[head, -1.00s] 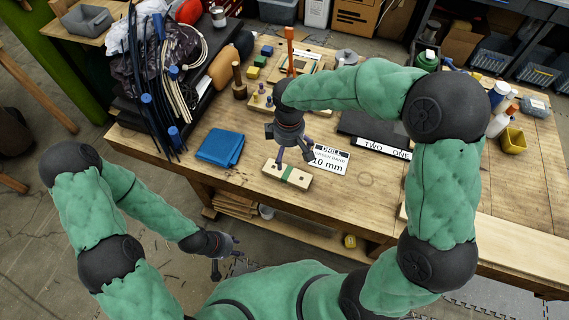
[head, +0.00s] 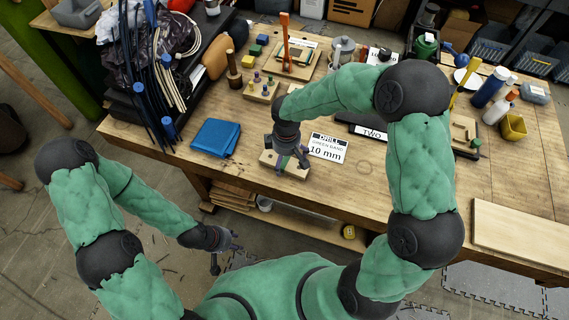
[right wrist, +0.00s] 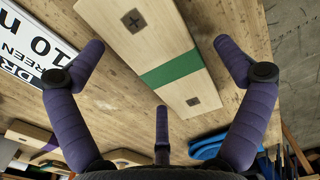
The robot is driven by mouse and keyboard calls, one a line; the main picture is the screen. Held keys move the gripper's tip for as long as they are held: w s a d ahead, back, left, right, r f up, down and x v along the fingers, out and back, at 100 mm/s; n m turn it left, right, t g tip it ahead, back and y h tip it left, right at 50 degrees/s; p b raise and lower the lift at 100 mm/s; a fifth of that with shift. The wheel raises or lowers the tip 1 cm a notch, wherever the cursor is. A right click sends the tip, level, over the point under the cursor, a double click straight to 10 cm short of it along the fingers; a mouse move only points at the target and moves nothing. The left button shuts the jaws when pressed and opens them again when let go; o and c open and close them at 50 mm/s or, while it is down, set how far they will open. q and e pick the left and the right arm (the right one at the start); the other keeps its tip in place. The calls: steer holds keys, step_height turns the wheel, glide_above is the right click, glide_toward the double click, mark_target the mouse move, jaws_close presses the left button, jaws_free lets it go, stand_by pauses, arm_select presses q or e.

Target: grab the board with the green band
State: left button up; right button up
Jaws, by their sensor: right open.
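The board with the green band (head: 297,170) is a small pale wooden board lying on the workbench near its front edge. In the right wrist view the board (right wrist: 182,35) shows its green band across the middle and two dark square marks with crosses. My right gripper (head: 288,160) is directly above the board, pointing down, and hides part of it. In the right wrist view its purple fingers (right wrist: 160,55) are spread open, with the board between and beyond them; I see no contact. My left gripper (head: 226,252) hangs off the bench at lower left; its jaw state is unclear.
A sign reading "DRILL GREEN BAND 10 mm" (head: 327,148) lies just right of the board. A blue folded cloth (head: 215,138) lies to its left. A small pegged block (head: 262,90) stands behind. A long plank (head: 520,232) lies at the bench's right front.

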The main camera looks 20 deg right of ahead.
steer(key=c, duration=1.2)
steer(key=shift+r, duration=0.1)
